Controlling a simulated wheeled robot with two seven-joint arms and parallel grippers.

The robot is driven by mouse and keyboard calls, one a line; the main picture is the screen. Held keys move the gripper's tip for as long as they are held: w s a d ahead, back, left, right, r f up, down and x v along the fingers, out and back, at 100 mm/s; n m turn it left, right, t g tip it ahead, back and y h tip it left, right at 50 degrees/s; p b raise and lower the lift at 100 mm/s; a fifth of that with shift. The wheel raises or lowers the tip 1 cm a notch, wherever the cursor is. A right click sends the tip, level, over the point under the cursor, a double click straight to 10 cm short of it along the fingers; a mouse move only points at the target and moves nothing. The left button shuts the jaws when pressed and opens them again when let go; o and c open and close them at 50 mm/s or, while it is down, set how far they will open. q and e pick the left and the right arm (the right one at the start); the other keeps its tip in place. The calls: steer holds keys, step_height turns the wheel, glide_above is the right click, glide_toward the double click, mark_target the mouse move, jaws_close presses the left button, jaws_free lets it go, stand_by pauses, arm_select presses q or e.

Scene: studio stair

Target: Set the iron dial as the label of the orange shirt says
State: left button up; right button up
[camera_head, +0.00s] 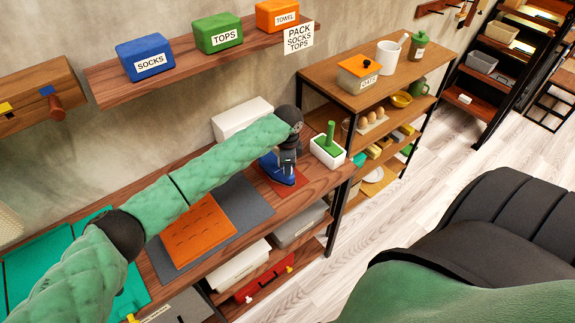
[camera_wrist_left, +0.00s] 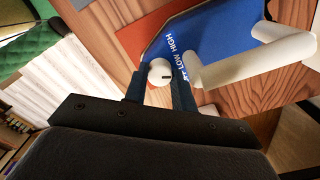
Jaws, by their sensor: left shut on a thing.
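The blue iron (camera_head: 278,172) stands on a red-brown mat at the right end of the table. In the left wrist view the iron (camera_wrist_left: 218,28) has a white handle and the words LOW and HIGH, with more lettering partly hidden. My left gripper (camera_head: 286,160) is at the iron. In the left wrist view its fingers (camera_wrist_left: 160,84) are shut on the round white dial (camera_wrist_left: 158,70), whose dark mark points right, toward the lettering. The folded orange shirt (camera_head: 197,232) lies on a grey mat; its label is not readable. My right gripper is out of view.
A white box with a green-handled brush (camera_head: 328,150) stands right of the iron. A white box (camera_head: 241,118) stands behind. A shelf (camera_head: 190,62) above holds SOCKS, TOPS and TOWEL boxes. Teal cloth (camera_head: 40,262) lies at left.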

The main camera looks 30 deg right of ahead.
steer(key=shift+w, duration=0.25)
arm_select(q)
steer(key=o, duration=1)
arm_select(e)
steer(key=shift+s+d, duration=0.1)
arm_select(q)
steer(key=shift+r, duration=0.1)
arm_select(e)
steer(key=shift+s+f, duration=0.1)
arm_select(q)
steer(key=shift+r+b, duration=0.3)
step_height(320, 180, up, 5)
steer(key=shift+r+b, duration=0.2)
steer(key=shift+b, duration=0.95)
steer(key=shift+r, duration=0.8)
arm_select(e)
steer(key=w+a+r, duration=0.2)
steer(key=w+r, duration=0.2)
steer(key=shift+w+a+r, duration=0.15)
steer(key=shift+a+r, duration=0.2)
